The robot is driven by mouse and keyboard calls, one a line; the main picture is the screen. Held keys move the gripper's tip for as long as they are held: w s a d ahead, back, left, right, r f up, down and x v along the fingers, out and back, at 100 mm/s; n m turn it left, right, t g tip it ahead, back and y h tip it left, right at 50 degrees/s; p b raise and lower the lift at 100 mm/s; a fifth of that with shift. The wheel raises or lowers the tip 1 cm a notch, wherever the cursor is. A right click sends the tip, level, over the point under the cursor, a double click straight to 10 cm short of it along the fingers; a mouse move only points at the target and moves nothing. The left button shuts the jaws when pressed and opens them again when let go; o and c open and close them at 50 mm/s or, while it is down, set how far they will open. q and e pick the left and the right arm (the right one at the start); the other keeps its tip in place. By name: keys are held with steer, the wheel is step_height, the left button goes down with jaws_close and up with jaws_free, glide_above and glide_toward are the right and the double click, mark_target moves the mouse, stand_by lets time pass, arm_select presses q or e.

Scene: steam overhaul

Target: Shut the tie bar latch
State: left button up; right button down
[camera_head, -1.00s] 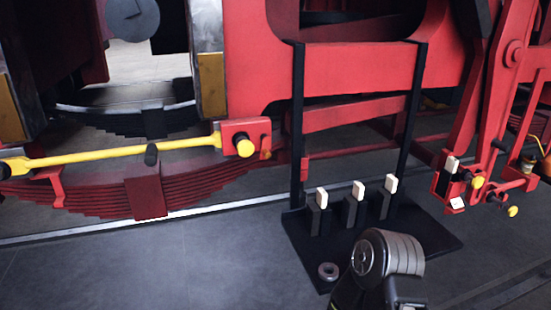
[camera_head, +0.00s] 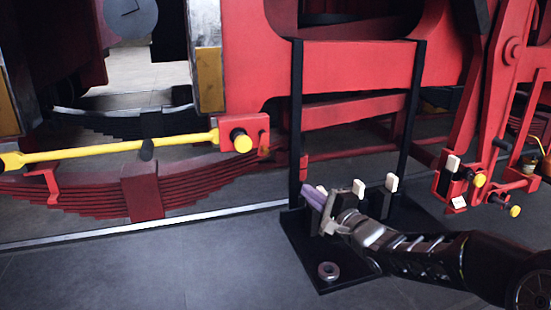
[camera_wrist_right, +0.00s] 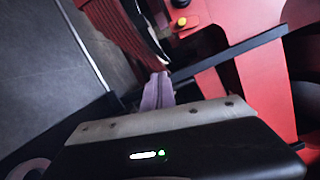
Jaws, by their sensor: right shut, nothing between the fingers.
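The yellow tie bar (camera_head: 100,150) runs nearly level at the left in the head view, with a black grip (camera_head: 147,150) at mid-length. Its right end meets a red bracket (camera_head: 252,125) with a yellow knob (camera_head: 243,143). A small red-brown tab (camera_head: 264,152) hangs beside the knob; I cannot tell whether this is the latch or how it stands. My right gripper (camera_head: 309,196), with purple fingers, is shut and empty, below and right of the bracket, in front of the black stand. In the wrist view its fingers (camera_wrist_right: 158,90) point towards a yellow knob (camera_wrist_right: 182,22). My left gripper is not in view.
Another yellow-knobbed red fitting (camera_head: 458,180) is at the right. A leaf spring (camera_head: 95,197) lies below the tie bar. The grey floor at front left is clear.

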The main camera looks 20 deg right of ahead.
mark_target(265, 146)
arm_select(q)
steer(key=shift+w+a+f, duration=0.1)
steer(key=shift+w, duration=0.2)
arm_select(e)
steer(key=shift+m+t, duration=0.5)
steer(key=r, duration=0.2)
steer(key=d+r, duration=0.1)
steer(key=r, duration=0.1)
steer(key=shift+s+r, duration=0.2)
steer(key=shift+r, duration=0.05)
steer(key=shift+w, duration=0.2)
arm_select(q)
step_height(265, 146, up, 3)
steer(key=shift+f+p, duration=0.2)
steer(key=shift+p, duration=1.05)
arm_select(e)
steer(key=w+a+r, duration=0.2)
steer(key=w+a, duration=0.4)
steer(key=w, duration=0.3)
steer(key=shift+w, duration=0.25)
